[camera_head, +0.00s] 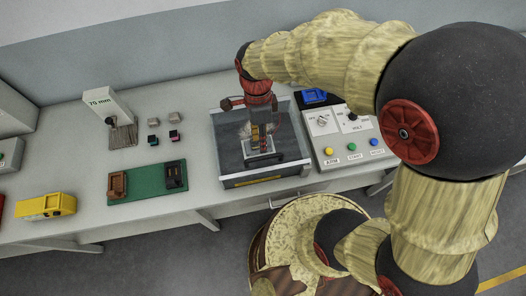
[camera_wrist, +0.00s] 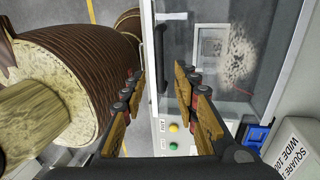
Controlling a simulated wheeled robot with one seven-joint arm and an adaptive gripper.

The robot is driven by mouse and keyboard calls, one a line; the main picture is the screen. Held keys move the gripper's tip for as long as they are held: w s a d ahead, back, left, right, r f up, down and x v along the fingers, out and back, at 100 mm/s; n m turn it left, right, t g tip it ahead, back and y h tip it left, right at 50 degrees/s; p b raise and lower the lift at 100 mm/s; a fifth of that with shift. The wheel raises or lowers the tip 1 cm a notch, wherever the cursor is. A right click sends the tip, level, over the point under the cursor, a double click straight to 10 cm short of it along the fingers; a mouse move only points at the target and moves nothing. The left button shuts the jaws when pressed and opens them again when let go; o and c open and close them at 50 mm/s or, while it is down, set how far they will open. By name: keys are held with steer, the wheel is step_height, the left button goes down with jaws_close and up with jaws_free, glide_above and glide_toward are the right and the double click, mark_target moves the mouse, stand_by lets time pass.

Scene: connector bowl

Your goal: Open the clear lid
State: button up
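The clear lid (camera_head: 227,122) covers a grey-framed box (camera_head: 230,180) on the bench and looks closed. In the wrist view the lid (camera_wrist: 235,60) is a see-through pane with a cloudy patch and a pale fixture visible beneath. A dark bar handle (camera_wrist: 161,50) runs along its edge and appears between my fingertips in the picture. My gripper (camera_head: 262,143) is over the box, pointing down. In the wrist view my gripper (camera_wrist: 160,75) is open, its fingers apart with nothing held. Whether the fingers reach down to the handle's height, I cannot tell.
A control panel (camera_head: 340,135) with knobs and coloured buttons adjoins the box on the right. A blue object (camera_head: 314,96) lies behind it.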

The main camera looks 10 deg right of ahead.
steer(key=f, duration=0.2)
steer(key=s+f, duration=0.1)
steer(key=f, duration=0.4)
steer(key=shift+s+f+b, duration=0.1)
steer(key=shift+s+b, duration=0.15)
steer(key=shift+b, duration=0.15)
steer(key=shift+c, duration=0.4)
jaws_close()
